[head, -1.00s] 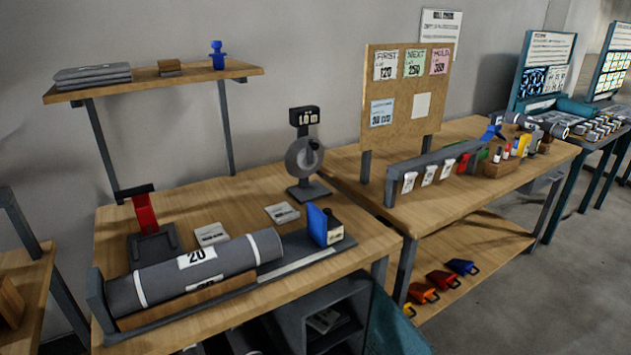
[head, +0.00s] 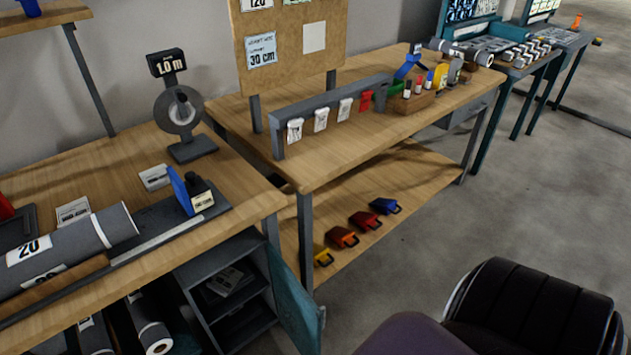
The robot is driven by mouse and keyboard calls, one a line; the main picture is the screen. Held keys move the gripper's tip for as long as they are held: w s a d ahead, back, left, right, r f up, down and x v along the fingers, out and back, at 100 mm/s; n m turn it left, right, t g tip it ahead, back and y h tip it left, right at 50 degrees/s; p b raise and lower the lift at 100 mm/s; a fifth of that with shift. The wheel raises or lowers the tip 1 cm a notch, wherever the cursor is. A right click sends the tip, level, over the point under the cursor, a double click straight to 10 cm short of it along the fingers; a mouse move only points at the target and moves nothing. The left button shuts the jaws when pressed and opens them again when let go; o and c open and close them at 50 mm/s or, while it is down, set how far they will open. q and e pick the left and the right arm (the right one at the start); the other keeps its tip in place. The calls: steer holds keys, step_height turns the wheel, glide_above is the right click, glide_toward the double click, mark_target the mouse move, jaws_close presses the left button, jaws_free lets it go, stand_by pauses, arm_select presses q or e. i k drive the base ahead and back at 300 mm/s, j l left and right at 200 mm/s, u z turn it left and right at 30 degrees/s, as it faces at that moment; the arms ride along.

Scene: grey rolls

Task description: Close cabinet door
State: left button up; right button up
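The cabinet (head: 193,283) is a dark grey box with shelves under the left workbench, at the lower middle of the head view. Its teal door (head: 293,300) stands open, swung out at the cabinet's right side and angled towards me. A small handle shows near the door's outer edge. The door's lower part is cut off by the frame's bottom edge. A paper item (head: 226,281) lies on a shelf inside. Dark rounded parts of my own body show at the lower right, well apart from the door. Neither gripper can be made out.
The second bench (head: 345,150) has a lower shelf (head: 400,200) with several coloured bins, close behind the door. Open grey floor (head: 540,190) lies to the right.

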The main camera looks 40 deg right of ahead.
mark_target(304, 321)
steer(key=l+u, duration=0.1)
steer(key=l, duration=0.4)
steer(key=k+l, duration=0.15)
steer(key=l, duration=0.3)
steer(key=l+u, duration=0.15)
steer(key=l, duration=0.35)
steer(key=k+l, duration=0.15)
steer(key=l, duration=0.3)
steer(key=k+l+u, duration=0.15)
steer(key=l, duration=0.3)
steer(key=i, duration=0.05)
